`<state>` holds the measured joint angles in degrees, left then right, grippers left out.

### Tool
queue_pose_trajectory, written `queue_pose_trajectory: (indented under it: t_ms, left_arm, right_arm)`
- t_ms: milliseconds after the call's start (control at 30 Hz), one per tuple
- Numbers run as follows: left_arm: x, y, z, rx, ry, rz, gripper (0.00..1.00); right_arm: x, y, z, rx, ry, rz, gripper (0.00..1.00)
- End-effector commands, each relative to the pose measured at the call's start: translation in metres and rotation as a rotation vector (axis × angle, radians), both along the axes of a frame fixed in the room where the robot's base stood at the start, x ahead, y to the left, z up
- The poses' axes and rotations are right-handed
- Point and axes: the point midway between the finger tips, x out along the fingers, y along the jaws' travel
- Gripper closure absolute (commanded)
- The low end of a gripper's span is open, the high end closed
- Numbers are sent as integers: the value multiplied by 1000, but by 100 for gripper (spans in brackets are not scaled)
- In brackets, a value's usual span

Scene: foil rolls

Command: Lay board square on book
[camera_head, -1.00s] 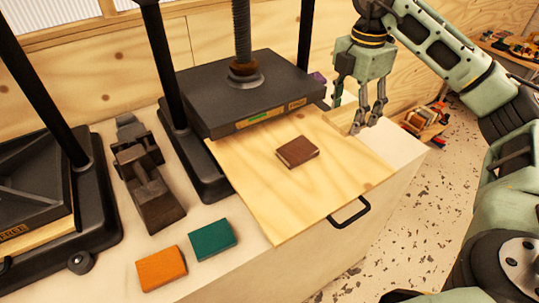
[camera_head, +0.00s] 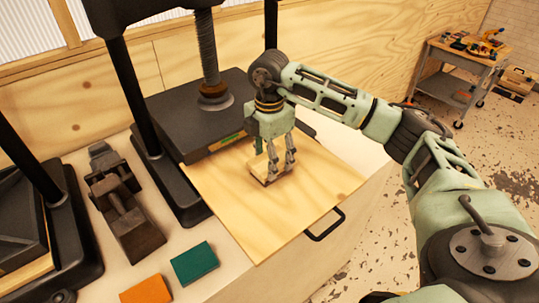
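A small pale wooden board (camera_head: 258,168) is between the fingers of my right gripper (camera_head: 274,164), at the spot of the brown book. The book is almost wholly hidden, with only a thin dark edge (camera_head: 266,183) showing below the board. The board appears to be on or just above the book; I cannot tell whether they touch or whether the edges line up. My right gripper points down and looks shut on the board. My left gripper is out of view.
A green book (camera_head: 194,263) and an orange book (camera_head: 146,290) lie at the front left. A dark metal clamp (camera_head: 125,215) stands left.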

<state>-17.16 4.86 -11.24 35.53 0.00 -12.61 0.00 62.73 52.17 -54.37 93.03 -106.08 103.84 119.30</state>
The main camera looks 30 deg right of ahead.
Motion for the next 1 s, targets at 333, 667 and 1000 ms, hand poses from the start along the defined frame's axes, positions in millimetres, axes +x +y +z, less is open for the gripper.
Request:
queue_pose_trajectory:
  t_ms: [333, 667, 1000]
  left_arm:
    - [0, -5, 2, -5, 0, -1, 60]
    - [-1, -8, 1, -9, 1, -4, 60]
    - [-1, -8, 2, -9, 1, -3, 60]
  right_arm:
    - [0, 0, -8, 0, -1, 1, 66]
    - [0, 0, -11, 0, -1, 1, 22]
    - [0, 0, -9, 0, -1, 1, 21]
